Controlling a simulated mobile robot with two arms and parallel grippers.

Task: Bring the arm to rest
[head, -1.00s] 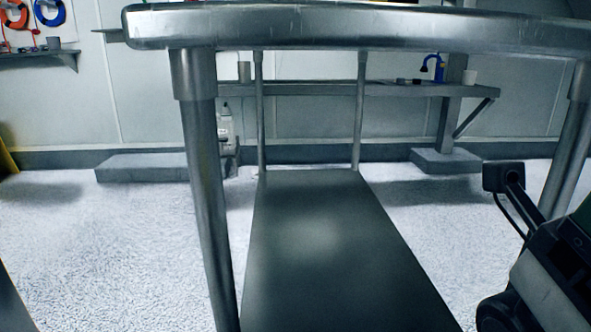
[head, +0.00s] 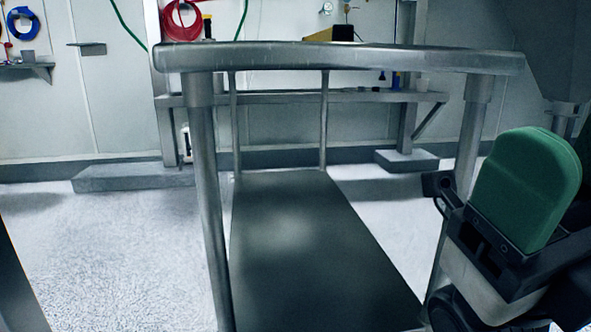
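Part of my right arm (head: 505,270) is at the lower right of the head view, a black and grey link with a rounded green cover. A small black block on a short bracket sticks out from it to the left. No gripper fingers show on this arm. My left gripper is not in view. The arm part is in front of the right side of a metal table (head: 340,58) and appears to carry nothing.
The metal table stands ahead, with a dark lower shelf (head: 300,245) between its legs. A wall bench (head: 270,98) with small items is behind it. A red coiled hose (head: 181,20) hangs on the wall. Pale floor (head: 110,250) at left is clear.

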